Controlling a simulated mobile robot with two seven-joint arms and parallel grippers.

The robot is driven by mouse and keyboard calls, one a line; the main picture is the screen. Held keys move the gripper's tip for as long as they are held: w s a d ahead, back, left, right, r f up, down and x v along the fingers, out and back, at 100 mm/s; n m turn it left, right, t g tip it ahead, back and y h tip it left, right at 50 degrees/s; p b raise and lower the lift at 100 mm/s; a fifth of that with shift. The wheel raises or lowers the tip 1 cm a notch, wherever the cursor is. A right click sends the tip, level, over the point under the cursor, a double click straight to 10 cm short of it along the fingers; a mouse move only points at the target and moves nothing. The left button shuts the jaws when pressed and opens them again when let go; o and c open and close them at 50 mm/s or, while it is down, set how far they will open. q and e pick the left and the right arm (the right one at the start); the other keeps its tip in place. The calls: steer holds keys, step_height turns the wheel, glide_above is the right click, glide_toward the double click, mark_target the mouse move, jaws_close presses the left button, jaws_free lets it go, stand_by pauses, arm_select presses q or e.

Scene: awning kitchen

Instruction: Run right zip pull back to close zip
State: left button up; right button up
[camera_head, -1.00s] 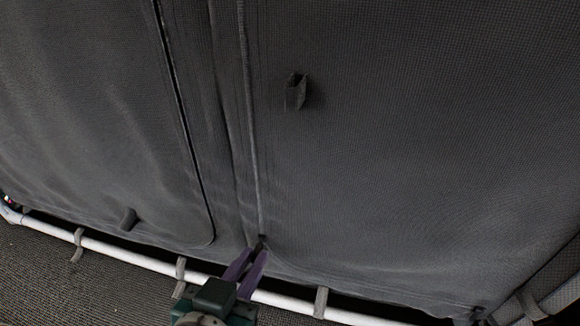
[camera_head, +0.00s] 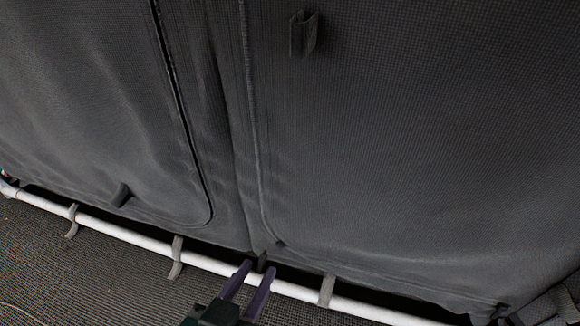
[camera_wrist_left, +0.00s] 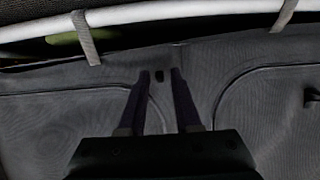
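The right zip (camera_head: 256,130) runs down the dark fabric wall and curves right near the bottom hem; it also shows as the curved seam on the left of the left wrist view (camera_wrist_left: 90,92). A small dark zip pull (camera_head: 262,261) hangs at the hem, low in the middle; it also shows in the left wrist view (camera_wrist_left: 159,76). My left gripper (camera_head: 256,270) is open, its two purple fingers apart. In the left wrist view my left gripper (camera_wrist_left: 159,73) has a fingertip on each side of the pull, with gaps between. My right gripper is not in view.
A white pole (camera_head: 150,243) runs along the bottom, held by grey loops (camera_head: 176,258). The left zip (camera_head: 184,115) curves beside a fabric tab (camera_head: 121,194). Another tab (camera_head: 303,34) sits higher on the right panel. Ribbed flooring (camera_head: 80,275) lies in front.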

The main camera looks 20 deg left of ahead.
arm_select(q)
steer(key=shift+o, duration=0.6)
steer(key=shift+w+r, duration=0.1)
steer(key=shift+r, duration=0.05)
steer(key=shift+s+r+p, duration=0.2)
steer(key=shift+s+p, duration=0.1)
steer(key=shift+p, duration=0.05)
steer(key=p+v, duration=0.4)
steer(key=v, duration=0.5)
steer(key=shift+s+p, duration=0.15)
steer(key=shift+p, duration=0.25)
